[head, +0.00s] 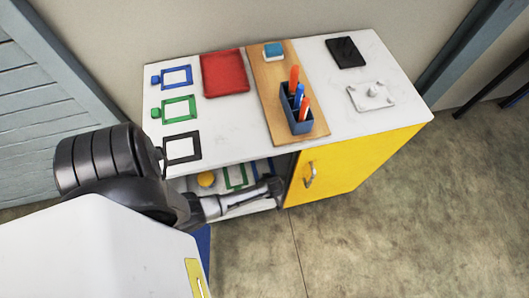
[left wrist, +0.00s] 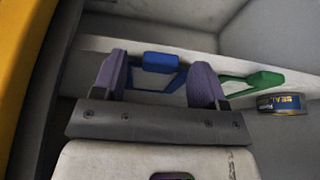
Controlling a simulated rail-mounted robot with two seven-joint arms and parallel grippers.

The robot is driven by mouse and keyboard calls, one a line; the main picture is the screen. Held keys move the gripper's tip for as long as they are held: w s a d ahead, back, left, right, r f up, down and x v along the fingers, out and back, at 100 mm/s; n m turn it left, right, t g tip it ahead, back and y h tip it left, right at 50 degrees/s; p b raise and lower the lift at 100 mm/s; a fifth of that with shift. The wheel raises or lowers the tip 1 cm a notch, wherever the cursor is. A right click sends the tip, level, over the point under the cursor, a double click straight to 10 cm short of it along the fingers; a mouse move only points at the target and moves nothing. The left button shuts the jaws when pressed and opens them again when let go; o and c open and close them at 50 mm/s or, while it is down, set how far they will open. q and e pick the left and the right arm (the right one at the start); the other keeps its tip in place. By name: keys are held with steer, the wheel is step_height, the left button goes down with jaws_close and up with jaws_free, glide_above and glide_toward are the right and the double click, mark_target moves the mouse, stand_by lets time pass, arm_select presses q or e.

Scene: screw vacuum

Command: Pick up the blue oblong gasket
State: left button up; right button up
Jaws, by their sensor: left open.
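A blue gasket (left wrist: 160,62), a frame with a raised block on one side, lies on the shelf inside the cabinet. In the head view a small part of it (head: 262,167) shows behind my left gripper (head: 274,187). In the left wrist view my left gripper (left wrist: 158,72) is open, its two fingers to the left and right of the blue gasket. The lower part of the gasket is hidden by the gripper, and I cannot tell whether the fingers touch it. My right gripper is not in view.
A green gasket (left wrist: 262,80) and a seal tin (left wrist: 281,103) are to the right in the left wrist view. The yellow cabinet door (head: 350,165) is beside the opening. On the countertop are another blue frame (head: 177,69), a red tray (head: 224,91) and a pen holder (head: 293,119).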

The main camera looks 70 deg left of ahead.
arm_select(q)
steer(key=c, duration=1)
steer(key=shift+r, duration=0.15)
